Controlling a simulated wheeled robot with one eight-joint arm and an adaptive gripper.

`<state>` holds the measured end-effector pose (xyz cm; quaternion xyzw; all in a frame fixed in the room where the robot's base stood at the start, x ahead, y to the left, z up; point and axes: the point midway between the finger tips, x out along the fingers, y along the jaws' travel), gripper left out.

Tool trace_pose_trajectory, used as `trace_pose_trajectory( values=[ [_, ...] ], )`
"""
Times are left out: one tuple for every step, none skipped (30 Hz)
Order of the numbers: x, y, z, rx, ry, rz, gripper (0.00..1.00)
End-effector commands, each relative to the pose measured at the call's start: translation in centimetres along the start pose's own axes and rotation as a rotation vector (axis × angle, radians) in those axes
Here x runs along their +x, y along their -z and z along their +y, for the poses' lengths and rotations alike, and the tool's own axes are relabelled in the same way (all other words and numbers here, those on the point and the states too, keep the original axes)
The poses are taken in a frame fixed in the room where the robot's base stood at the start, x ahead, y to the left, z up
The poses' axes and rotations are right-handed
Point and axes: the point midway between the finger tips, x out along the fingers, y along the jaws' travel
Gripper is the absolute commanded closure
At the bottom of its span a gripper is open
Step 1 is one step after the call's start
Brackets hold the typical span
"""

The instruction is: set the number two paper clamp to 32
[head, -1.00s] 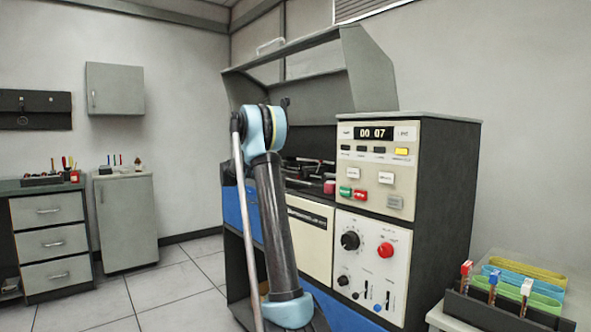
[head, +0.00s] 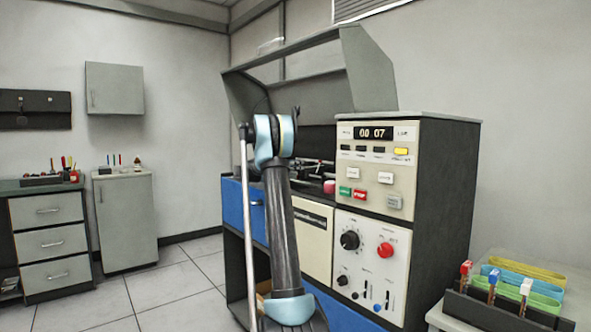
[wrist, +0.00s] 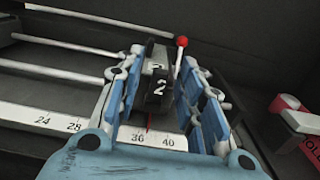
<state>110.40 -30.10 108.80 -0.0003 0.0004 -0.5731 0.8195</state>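The number two paper clamp (wrist: 158,88) is a dark block with a white 2, in the wrist view. A lever with a red knob (wrist: 181,41) rises behind it. A white scale (wrist: 20,116) runs below, with 24, 28, 36 and 40 readable; 32 is hidden behind my gripper. A thin red pointer mark under the clamp stands between 36 and 40. My gripper (wrist: 163,62) is open, with one blue finger on each side of the clamp; gaps show, and I cannot tell contact. The head view hides the gripper behind my arm.
Metal rails (wrist: 60,57) run to the left of the clamp. A red-and-white part (wrist: 290,112) stands to the right.

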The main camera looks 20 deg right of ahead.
Motion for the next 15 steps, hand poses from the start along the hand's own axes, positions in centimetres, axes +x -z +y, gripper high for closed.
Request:
trace_pose_trajectory(
  values=[
    [0.05, 0.0, 0.0, 0.0, 0.0, 0.0, 0.65],
    [0.05, 0.0, 0.0, 0.0, 0.0, 0.0, 0.65],
    [0.05, 0.0, 0.01, 0.0, 0.0, 0.0, 0.65],
    [0.05, 0.0, 0.0, 0.0, 0.0, 0.0, 0.65],
    [0.04, 0.0, 0.01, 0.0, 0.0, 0.0, 0.65],
    [0.03, 0.01, 0.01, 0.0, 0.0, 0.0, 0.65],
    [0.03, 0.0, 0.0, 0.0, 0.0, 0.0, 0.67],
    [0.03, 0.0, 0.0, 0.0, 0.0, 0.0, 0.74],
    [0.03, 0.0, 0.0, 0.0, 0.0, 0.0, 0.83],
    [0.02, 0.0, 0.0, 0.0, 0.0, 0.0, 0.9],
    [0.02, 0.0, 0.0, 0.0, 0.0, 0.0, 0.97],
    [0.02, 0.0, 0.0, 0.0, 0.0, 0.0, 1.0],
    [0.02, 0.0, 0.0, 0.0, 0.0, 0.0, 1.0],
    [0.02, 0.0, 0.0, 0.0, 0.0, 0.0, 1.0],
    [0.02, 0.0, 0.0, 0.0, 0.0, 0.0, 1.0]
  ],
)
